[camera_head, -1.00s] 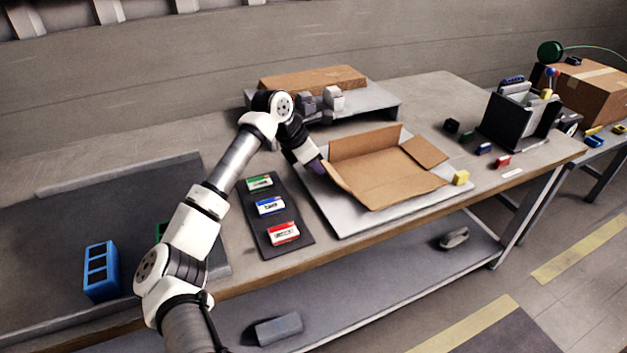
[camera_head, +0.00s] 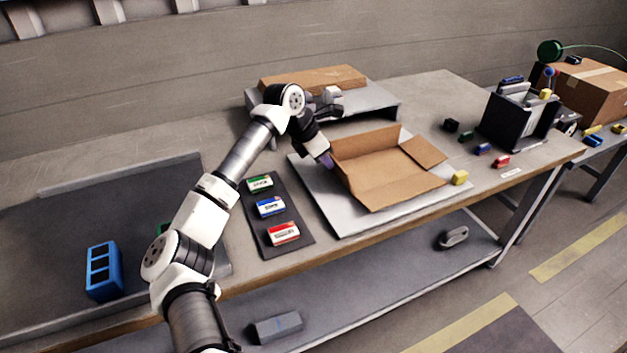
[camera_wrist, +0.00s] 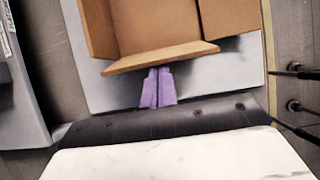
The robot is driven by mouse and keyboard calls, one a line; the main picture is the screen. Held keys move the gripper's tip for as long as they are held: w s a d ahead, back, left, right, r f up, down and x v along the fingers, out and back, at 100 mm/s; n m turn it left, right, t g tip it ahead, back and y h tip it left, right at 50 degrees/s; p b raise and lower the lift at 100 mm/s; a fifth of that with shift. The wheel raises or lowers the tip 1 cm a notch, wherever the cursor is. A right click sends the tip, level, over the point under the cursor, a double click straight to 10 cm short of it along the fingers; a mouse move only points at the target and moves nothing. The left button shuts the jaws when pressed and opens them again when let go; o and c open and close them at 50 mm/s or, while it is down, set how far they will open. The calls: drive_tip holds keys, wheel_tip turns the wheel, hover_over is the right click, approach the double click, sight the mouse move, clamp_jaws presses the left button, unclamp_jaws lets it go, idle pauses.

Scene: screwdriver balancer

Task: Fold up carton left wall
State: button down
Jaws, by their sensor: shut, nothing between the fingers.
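The open brown carton (camera_head: 385,172) lies on a light grey board on the workbench. My gripper (camera_head: 328,162) is at the outer side of the left wall. Its purple fingers (camera_wrist: 158,88) are shut together and empty, with the tips at or very near the wall; contact is hard to tell.
A dark mat with green, blue and red labelled boxes (camera_head: 270,206) lies left of the board (camera_head: 338,225). A raised grey shelf (camera_head: 375,97) with a flat carton stands behind. A yellow block (camera_head: 460,177) sits at the board's right edge.

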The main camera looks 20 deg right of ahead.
idle(0.3)
drive_tip(key=shift+a, duration=0.65)
wheel_tip(320, 180, up, 7)
drive_tip(key=p, duration=0.3)
idle(0.5)
